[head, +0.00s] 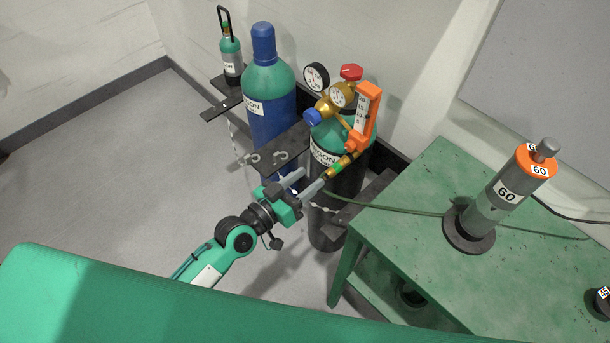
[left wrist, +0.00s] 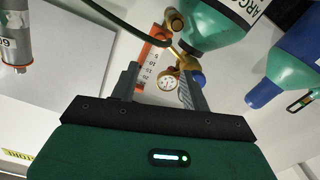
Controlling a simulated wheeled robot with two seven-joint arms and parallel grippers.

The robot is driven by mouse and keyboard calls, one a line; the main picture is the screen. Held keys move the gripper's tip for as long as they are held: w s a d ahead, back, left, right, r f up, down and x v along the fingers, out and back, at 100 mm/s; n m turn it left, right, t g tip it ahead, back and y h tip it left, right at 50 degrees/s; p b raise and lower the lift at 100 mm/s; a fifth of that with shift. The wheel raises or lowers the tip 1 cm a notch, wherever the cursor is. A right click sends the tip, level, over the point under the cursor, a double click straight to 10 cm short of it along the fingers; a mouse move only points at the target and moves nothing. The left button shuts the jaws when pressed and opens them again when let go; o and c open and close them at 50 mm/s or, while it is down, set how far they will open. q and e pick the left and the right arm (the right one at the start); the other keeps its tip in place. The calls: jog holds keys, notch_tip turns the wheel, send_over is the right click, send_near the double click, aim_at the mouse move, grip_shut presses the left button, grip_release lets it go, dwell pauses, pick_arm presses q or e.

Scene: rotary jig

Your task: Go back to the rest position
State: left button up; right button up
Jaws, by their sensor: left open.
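My left gripper (head: 309,179) is open in the head view, in front of the green-topped argon cylinder (head: 323,158). Its fingertips are close to a brass fitting with green and yellow marks (head: 338,168); I cannot tell whether they touch. The left wrist view also shows the left gripper (left wrist: 160,82), its two fingers apart with nothing held. A round gauge (left wrist: 168,83) and the orange flowmeter (left wrist: 150,62) show beyond and between the fingers. My right gripper is not in view.
A blue cylinder (head: 268,113) and a small green cylinder (head: 231,58) stand by the wall with black brackets. A green table (head: 410,210) at right carries a grey jig (head: 495,200) with an orange top. A green hose (head: 385,208) runs across. Floor at left is clear.

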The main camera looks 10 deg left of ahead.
pick_arm(q)
jog(key=shift+f, duration=0.1)
jog(key=a+f+n+g+y, duration=0.1)
jog(key=a+f+y, duration=0.15)
jog(key=f, duration=0.85)
jog(key=a+f+g+y, duration=0.2)
jog(key=a+f, duration=0.1)
jog(key=f, duration=0.8)
jog(key=s+a+f+g+y, duration=0.1)
jog(key=s+a+f, duration=0.25)
jog(key=f, duration=0.45)
jog(key=s+a+f+g+y, duration=0.2)
jog(key=s+f, duration=0.2)
jog(key=f, duration=0.4)
jog(key=s+a+f+g+y, duration=0.1)
jog(key=s+a+f+g, duration=0.1)
jog(key=s+f, duration=0.5)
jog(key=s+a+f+g+y, duration=0.1)
jog(key=s+f, duration=0.5)
jog(key=s, duration=0.9)
jog(key=s+a+f+g+y, duration=0.1)
jog(key=s+a+f+g, duration=0.3)
jog(key=s+f, duration=0.3)
jog(key=s, duration=0.4)
jog(key=shift+s+f+n+g, duration=0.2)
jog(key=shift+f+n+g, duration=0.1)
jog(key=shift+f, duration=0.05)
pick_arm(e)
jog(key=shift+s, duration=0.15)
